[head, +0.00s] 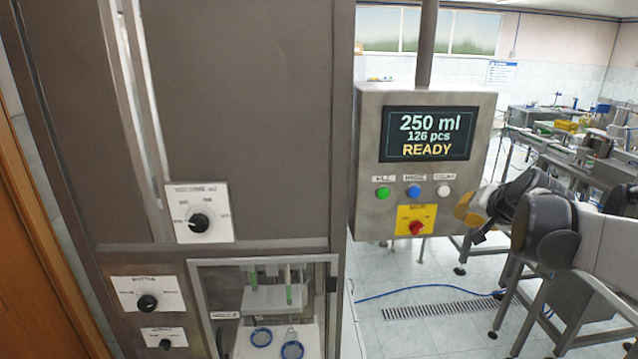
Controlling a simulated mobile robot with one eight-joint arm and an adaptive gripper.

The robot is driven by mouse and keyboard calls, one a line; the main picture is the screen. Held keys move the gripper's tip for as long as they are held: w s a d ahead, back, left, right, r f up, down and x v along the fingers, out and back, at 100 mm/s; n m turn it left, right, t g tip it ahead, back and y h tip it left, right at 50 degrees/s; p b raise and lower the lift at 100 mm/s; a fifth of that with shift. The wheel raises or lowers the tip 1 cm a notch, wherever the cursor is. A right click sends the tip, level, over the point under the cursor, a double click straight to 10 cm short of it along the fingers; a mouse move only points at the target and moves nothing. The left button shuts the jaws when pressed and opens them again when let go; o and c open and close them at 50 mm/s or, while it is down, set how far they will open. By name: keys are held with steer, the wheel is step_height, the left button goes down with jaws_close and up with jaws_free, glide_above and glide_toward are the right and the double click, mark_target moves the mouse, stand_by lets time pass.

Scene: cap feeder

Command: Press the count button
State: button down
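The control box (369,123) hangs beside the large metal cabinet. Its screen (428,133) reads "250 ml, 126 pcs, READY". Below it sit a green button (383,193), a blue button (413,191) and a white button (443,191), each under a small label too blurred to read surely; the white one's seems to start with C. My gripper (466,212), dark with yellowish tips, comes in from the right near the box's lower right edge. It appears to the right of and below the white button. Whether it touches the box, and its finger opening, cannot be told.
A red knob (416,228) on a yellow plate sits below the buttons. The cabinet (253,91) at left carries a volume dial (198,223) and further black knobs (147,303). Tables with equipment (590,143) stand behind at right. Tiled floor shows below the box.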

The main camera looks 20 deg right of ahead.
glide_toward(443, 201)
steer(key=shift+s+f+b+x, duration=0.1)
steer(key=shift+b+x, duration=0.05)
steer(key=shift+x, duration=0.65)
steer(key=shift+s+f+b+x, duration=0.1)
steer(key=shift+f+b+x, duration=0.05)
steer(key=shift+x, duration=0.6)
steer(key=shift+s+f+b+x, duration=0.1)
steer(key=shift+b+x, duration=0.05)
steer(key=shift+x, duration=0.65)
steer(key=shift+w, duration=0.15)
steer(key=shift+w, duration=0.3)
steer(key=shift+w+d, duration=0.15)
steer(key=shift+w, duration=0.25)
stand_by(0.5)
steer(key=shift+s+a, duration=0.25)
steer(key=shift+s, duration=0.65)
steer(key=s, duration=0.2)
steer(key=s+a, duration=0.1)
steer(key=s, duration=0.1)
steer(key=shift+s, duration=0.4)
